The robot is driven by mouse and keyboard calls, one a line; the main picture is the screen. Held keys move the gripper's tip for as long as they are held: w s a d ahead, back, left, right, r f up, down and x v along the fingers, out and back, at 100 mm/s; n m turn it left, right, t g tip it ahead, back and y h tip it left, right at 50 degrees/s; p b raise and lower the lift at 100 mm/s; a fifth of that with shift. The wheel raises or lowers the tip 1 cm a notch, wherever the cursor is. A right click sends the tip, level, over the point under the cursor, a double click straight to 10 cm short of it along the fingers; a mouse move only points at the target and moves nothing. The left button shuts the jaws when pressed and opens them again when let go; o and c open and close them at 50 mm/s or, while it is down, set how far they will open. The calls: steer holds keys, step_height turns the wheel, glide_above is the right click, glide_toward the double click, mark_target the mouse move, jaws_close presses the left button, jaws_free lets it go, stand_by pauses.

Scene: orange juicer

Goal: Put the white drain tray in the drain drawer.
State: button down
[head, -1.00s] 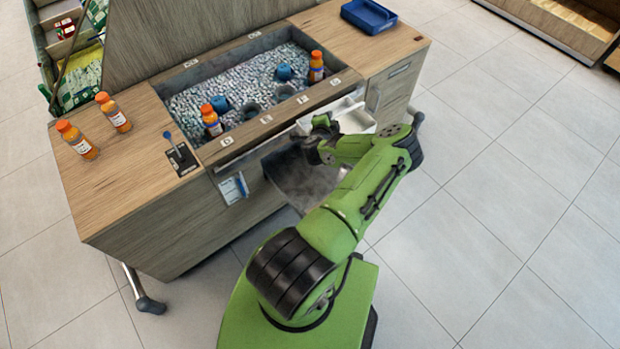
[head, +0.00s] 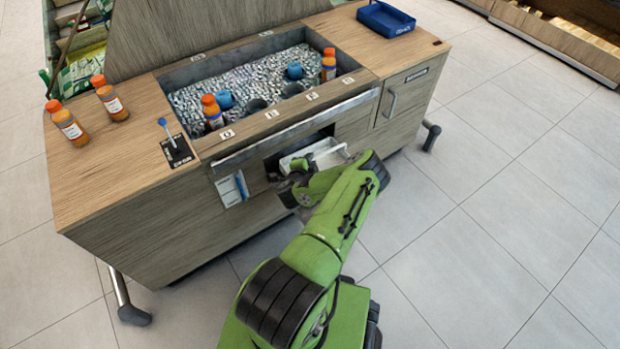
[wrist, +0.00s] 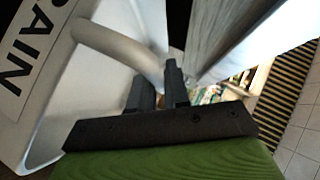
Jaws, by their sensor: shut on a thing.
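The white drain tray (head: 326,152) sits at the low opening in the counter front, below the long metal rail. In the wrist view a pale panel (wrist: 105,95), which I take to be the tray, fills the left side. It carries a label ending in "AIN" and a curved tube handle (wrist: 115,48). My gripper (wrist: 158,80) is shut on this handle, whose end runs between the fingers. In the head view my gripper (head: 290,184) is at the tray's near left.
The counter (head: 110,165) has an ice bin (head: 250,75) with bottles and blue cups. Two orange-capped bottles (head: 110,98) stand at left. A blue tray (head: 386,18) lies at the back right. A cabinet door handle (head: 391,104) sticks out at right. The floor in front is clear.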

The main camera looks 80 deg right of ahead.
step_height(320, 180, down, 5)
steer(key=shift+f+b, duration=0.1)
steer(key=shift+b, duration=0.95)
steer(key=shift+f, duration=0.1)
steer(key=c, duration=1.1)
jaws_free()
steer(key=shift+a+r, duration=0.1)
steer(key=shift+r, duration=0.15)
steer(key=p+v, duration=0.3)
steer(key=v, duration=0.8)
steer(key=shift+a+p, duration=0.35)
steer(key=shift+r, duration=0.1)
